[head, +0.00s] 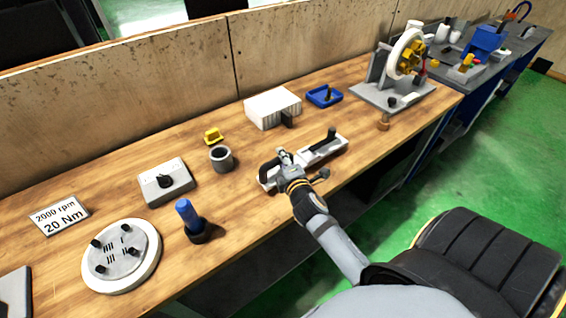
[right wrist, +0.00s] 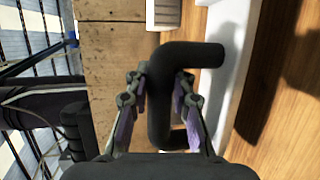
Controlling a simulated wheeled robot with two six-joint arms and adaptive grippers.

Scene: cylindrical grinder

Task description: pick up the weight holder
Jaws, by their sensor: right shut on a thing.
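The weight holder shows as a black bent bar (right wrist: 200,54) in the right wrist view, passing between the fingers of my right gripper (right wrist: 162,88). In the head view its black loop (head: 267,170) stands at the left end of a pale grey base (head: 325,151) on the workbench. My right gripper (head: 284,158) is shut on the bar, partly hiding it. I cannot tell whether the bar is clear of the base. My left gripper is not in view.
The wooden bench (head: 250,215) also holds a grey cup (head: 221,159), a white box (head: 272,106), a blue tray (head: 324,96) and a blue-handled tool (head: 188,214). A wheel device (head: 400,60) stands at the far right. A wooden wall (head: 130,90) runs behind.

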